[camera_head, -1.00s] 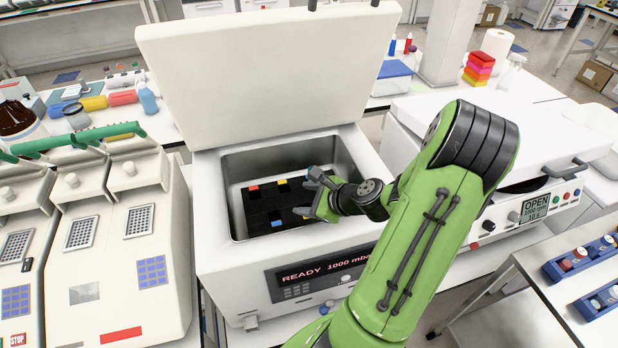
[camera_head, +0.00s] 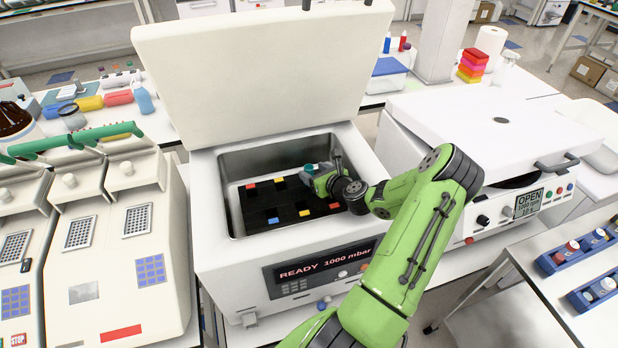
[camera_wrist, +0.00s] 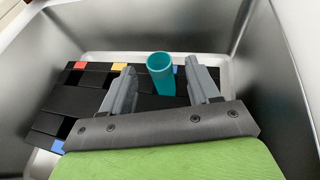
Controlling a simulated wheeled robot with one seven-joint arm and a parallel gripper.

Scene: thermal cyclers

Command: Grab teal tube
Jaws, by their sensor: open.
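The teal tube (camera_wrist: 161,75) stands upright with its open top toward the wrist camera, between the two fingers of my gripper (camera_wrist: 161,92). A visible gap separates it from each finger. In the head view the teal tube (camera_head: 309,169) shows as a small spot beside my gripper (camera_head: 325,172), which is inside the open metal chamber. My gripper is open. The lower end of the tube is hidden in the wrist view. A black rack (camera_head: 262,207) with red, yellow and blue markers lies in the chamber under the gripper.
The chamber's metal walls (camera_wrist: 270,60) rise close around my gripper. The raised white lid (camera_head: 255,75) stands behind it. A machine with a closed lid (camera_head: 500,125) is to the right, and white machines with green handles (camera_head: 110,220) are to the left.

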